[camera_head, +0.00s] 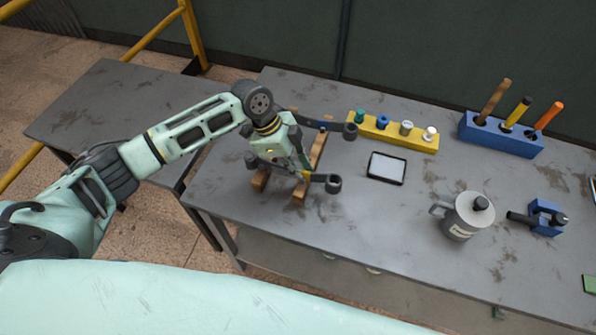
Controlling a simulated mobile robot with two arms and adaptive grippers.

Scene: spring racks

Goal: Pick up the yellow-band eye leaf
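The yellow-band eye leaf (319,178) is a dark strip with a round eye at its right end and a yellow band beside that eye. It lies across two wooden bars (300,192) near the left end of the grey table. My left gripper (294,165) is over the middle of this leaf, pointing down, and covers part of it. Its fingertips are small and overlap the leaf, so I cannot tell whether they are open or shut on it. A similar leaf (336,127) with a blue band lies farther back on the bars. My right gripper is out of view.
A yellow block (395,134) with several coloured pegs and a blue block (501,137) with tool handles stand at the back. A dark-framed pad (387,167), a grey mug (461,217) and a blue clamp-like fixture (541,217) are to the right. The table's front-middle is clear.

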